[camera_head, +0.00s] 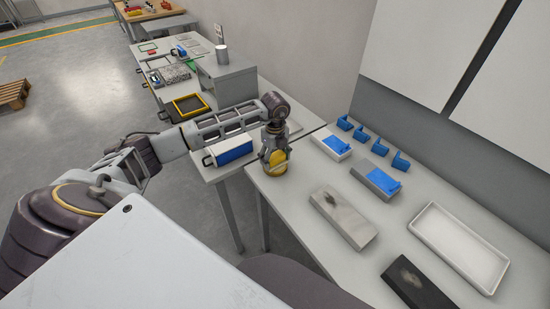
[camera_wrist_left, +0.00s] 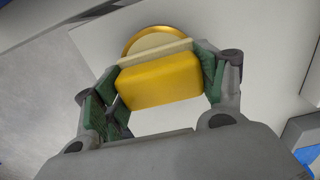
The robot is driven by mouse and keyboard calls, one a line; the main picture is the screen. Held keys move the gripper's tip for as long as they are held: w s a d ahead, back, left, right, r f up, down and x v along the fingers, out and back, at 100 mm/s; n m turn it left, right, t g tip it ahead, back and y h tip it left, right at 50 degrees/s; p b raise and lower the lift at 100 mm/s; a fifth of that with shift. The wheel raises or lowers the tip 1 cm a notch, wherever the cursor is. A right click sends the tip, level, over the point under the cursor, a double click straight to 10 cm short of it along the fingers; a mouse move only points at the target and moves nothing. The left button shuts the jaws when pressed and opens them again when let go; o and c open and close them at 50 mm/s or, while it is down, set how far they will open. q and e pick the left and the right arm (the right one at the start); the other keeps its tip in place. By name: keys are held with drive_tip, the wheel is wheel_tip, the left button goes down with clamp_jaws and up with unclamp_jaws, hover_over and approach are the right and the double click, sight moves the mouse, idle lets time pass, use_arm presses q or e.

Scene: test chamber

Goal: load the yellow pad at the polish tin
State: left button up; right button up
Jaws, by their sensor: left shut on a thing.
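The yellow pad (camera_wrist_left: 160,82) is a block with a pale strip along its far side. My left gripper (camera_wrist_left: 158,86) is shut on it, with green-lined fingers at both ends. The round polish tin (camera_wrist_left: 154,41), with a gold rim and cream inside, lies just beyond the pad, which partly hides it. I cannot tell whether pad and tin touch. In the head view my left gripper (camera_head: 276,154) points down over the near-left part of the table, with yellow showing at its tip. My right gripper is not in view.
On the white table (camera_head: 285,207) lie a grey block (camera_head: 343,218), a dark block (camera_head: 420,283), a white tray (camera_head: 430,228), blocks with blue tops (camera_head: 377,181) and several blue brackets (camera_head: 370,142). A blue-and-white box (camera_head: 232,150) stands left of my gripper.

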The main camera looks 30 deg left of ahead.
use_arm(q)
drive_tip(key=shift+f, duration=0.1)
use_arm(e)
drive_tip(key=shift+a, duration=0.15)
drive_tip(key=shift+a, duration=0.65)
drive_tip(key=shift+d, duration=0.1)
